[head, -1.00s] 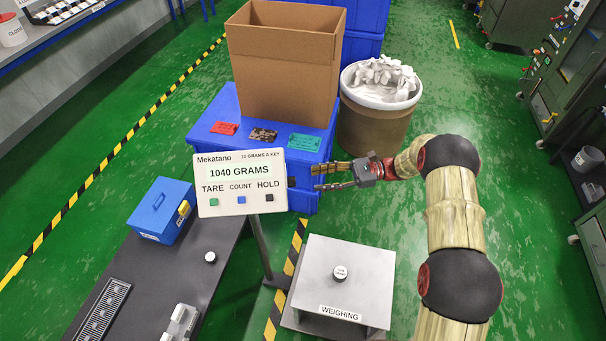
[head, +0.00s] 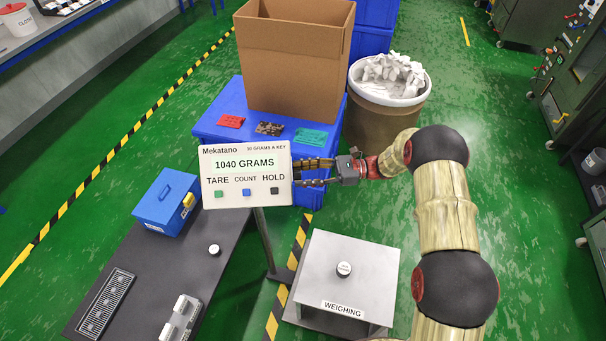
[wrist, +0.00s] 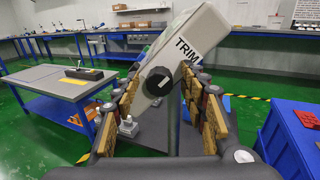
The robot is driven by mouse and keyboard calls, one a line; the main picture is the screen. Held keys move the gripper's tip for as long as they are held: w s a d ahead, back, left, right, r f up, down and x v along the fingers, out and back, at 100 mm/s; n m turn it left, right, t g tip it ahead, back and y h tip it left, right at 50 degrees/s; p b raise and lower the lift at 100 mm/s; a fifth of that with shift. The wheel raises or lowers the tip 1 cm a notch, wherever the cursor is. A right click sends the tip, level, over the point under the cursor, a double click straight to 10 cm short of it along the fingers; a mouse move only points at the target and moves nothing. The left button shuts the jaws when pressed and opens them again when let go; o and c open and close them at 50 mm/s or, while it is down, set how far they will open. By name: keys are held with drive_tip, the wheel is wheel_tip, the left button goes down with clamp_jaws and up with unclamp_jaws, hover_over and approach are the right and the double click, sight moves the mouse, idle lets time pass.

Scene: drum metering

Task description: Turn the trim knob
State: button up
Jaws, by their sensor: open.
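The trim knob (wrist: 157,81) is a dark round knob with a pale pointer line, on the side of the white indicator box (wrist: 200,35) marked TRIM. In the head view the indicator box (head: 246,166) reads 1040 GRAMS, and its knob side is turned away. My gripper (head: 302,173) is open at the box's right edge. In the wrist view the open gripper (wrist: 161,84) has one finger on either side of the knob. I see no clear contact between fingers and knob.
A post carries the indicator box above a weighing plate (head: 371,265). A blue platform (head: 216,118) with a cardboard box (head: 290,70) and several coloured tags stands behind. A drum (head: 376,120) of white scrap is beside it. A dark bench (head: 150,275) lies at left.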

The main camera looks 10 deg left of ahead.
drive_tip(key=shift+c, duration=0.7)
clamp_jaws()
drive_tip(key=shift+n, duration=0.3)
drive_tip(key=shift+n+b, duration=0.9)
drive_tip(key=shift+n, duration=1.5)
drive_tip(key=shift+o, duration=0.7)
unclamp_jaws()
